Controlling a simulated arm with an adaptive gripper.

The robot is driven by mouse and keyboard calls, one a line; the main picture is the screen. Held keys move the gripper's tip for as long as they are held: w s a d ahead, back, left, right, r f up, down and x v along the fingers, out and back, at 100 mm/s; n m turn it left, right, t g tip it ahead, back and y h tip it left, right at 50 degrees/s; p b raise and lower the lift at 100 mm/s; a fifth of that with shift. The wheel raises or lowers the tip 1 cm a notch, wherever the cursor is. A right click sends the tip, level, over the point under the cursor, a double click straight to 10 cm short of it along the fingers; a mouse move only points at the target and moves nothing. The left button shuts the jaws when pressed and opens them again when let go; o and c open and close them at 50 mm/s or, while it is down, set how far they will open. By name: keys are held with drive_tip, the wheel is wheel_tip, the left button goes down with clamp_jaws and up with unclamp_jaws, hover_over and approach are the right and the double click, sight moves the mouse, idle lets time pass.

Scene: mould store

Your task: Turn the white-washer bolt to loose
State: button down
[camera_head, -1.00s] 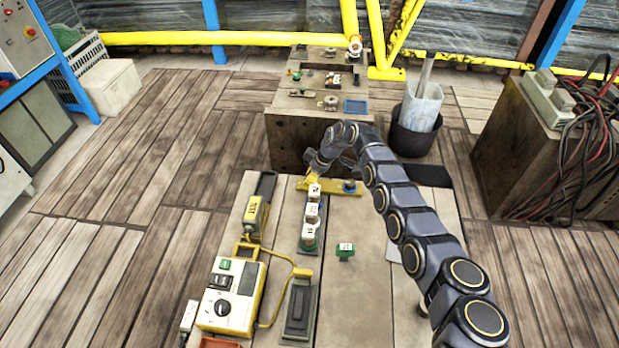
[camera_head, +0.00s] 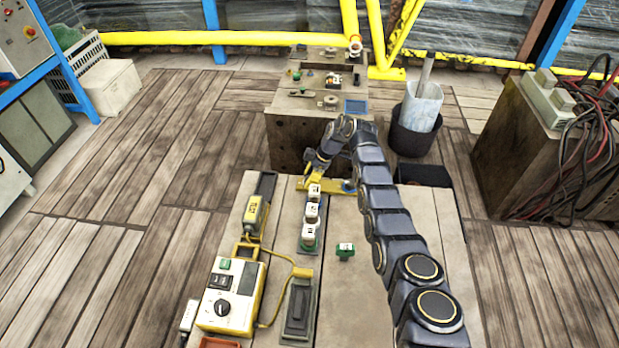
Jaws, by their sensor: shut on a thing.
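A yellow bar (camera_head: 338,187) lies across the far end of the workbench. A dark blue bolt-like piece (camera_head: 349,186) sits near its right end, partly behind my arm. My gripper (camera_head: 309,172) points down at the left end of the bar. It is shut on a small yellow piece (camera_head: 307,179) there, whose shape is mostly covered by the jaws. I cannot make out a white washer or a bolt head under the gripper. White blocks with black marks (camera_head: 312,210) stand in a row on a green base, just in front of the gripper.
A yellow meter (camera_head: 254,216), a white-and-yellow control box (camera_head: 229,296) and a dark grey holder (camera_head: 298,309) occupy the left side. A wooden block (camera_head: 288,140) with fittings stands beyond. The bench's right side is mostly clear.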

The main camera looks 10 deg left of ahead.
drive_tip(key=shift+d+f, duration=0.15)
drive_tip(key=shift+f, duration=0.05)
drive_tip(key=c, duration=0.9)
unclamp_jaws()
drive_tip(key=shift+o, duration=0.9)
drive_tip(key=shift+r, duration=0.1)
drive_tip(key=shift+m, duration=0.3)
